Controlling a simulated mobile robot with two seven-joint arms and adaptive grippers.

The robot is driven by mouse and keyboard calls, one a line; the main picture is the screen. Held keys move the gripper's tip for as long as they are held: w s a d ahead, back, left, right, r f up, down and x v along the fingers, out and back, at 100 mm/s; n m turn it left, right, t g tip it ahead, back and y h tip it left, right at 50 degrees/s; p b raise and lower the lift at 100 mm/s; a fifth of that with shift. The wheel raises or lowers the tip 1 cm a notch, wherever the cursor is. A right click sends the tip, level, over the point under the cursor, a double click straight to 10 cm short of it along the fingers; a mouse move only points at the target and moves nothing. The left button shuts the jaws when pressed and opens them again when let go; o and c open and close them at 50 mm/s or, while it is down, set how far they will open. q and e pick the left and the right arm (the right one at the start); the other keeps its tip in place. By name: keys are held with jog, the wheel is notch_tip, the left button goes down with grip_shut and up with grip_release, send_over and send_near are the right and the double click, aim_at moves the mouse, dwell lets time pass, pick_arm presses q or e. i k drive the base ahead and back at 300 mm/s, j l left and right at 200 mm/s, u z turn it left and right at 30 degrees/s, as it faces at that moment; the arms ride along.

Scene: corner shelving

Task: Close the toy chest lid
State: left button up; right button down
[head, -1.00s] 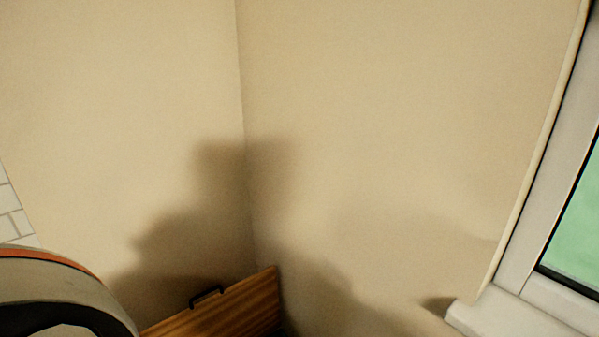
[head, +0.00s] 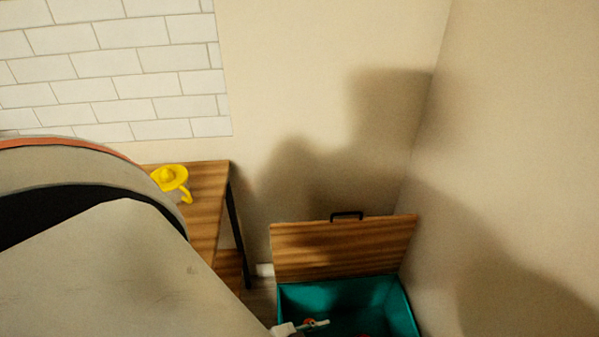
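The toy chest (head: 300,294) is a teal box in the corner, at the bottom right of the head view. Its wooden lid (head: 343,250) stands open, raised at the back of the box, with a dark handle (head: 347,215) on its top edge. Some small items lie at the chest's lower left, one pale and reddish; they are too small to tell. A large pale part of my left arm fills the lower left. Neither gripper can be made out in the view.
A wooden table (head: 205,188) with dark legs stands left of the chest, and a yellow juicer-like object (head: 172,178) sits on it. White tiles (head: 120,70) cover the wall at upper left. Plain walls meet in the corner behind the chest.

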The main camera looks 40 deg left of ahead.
aim_at(331, 248)
jog(key=u, duration=0.95)
jog(key=k+j, duration=0.2)
jog(key=i+j+u, duration=0.1)
jog(key=u, duration=0.3)
jog(key=i+j+u, duration=0.15)
jog(key=u, duration=0.25)
